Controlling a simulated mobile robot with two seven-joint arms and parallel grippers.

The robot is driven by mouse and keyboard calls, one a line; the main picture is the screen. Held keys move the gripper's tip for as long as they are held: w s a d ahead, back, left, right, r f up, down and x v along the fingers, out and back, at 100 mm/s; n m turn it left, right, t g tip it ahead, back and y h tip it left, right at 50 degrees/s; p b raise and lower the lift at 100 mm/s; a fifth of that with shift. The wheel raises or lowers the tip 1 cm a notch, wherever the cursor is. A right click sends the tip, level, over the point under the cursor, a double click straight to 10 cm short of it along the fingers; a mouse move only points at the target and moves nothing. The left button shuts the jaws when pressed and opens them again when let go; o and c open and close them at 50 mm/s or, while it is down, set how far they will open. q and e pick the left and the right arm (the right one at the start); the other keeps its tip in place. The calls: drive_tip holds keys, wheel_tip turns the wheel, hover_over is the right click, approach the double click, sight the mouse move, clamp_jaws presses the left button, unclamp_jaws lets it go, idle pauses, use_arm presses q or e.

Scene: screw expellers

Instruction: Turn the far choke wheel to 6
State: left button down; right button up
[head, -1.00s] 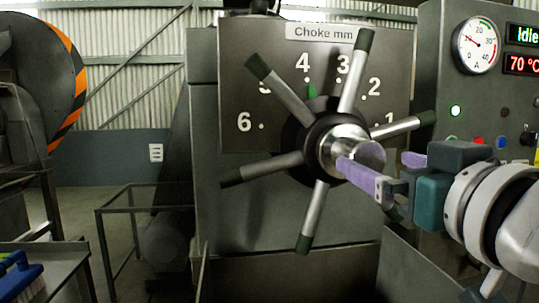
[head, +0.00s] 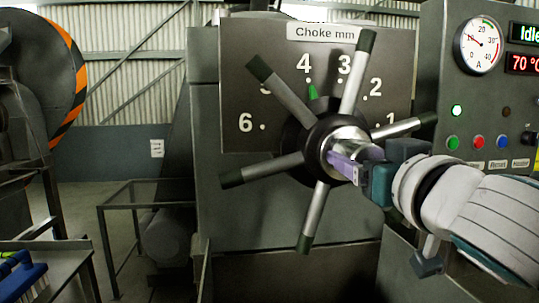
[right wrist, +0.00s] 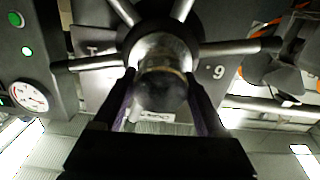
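The choke wheel (head: 322,150) has several dark-tipped spokes around a shiny metal hub. It stands in front of a dial plate (head: 240,85) labelled "Choke mm". A green pointer (head: 312,92) shows just below the 4; the 6 is at the left, and the 5 is partly covered by a spoke. My right gripper (head: 357,165) is at the hub's end. In the right wrist view its two fingers (right wrist: 160,85) stand apart on either side of the rounded hub end (right wrist: 160,90); firm contact cannot be made out. My left gripper is out of view.
A control panel (head: 430,100) with a gauge, buttons and lit displays stands close at the right, beside my right arm. A metal frame table (head: 150,192) is at the left. A blue brush (head: 25,283) lies at the lower left.

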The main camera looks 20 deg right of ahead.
clamp_jaws()
idle(0.4)
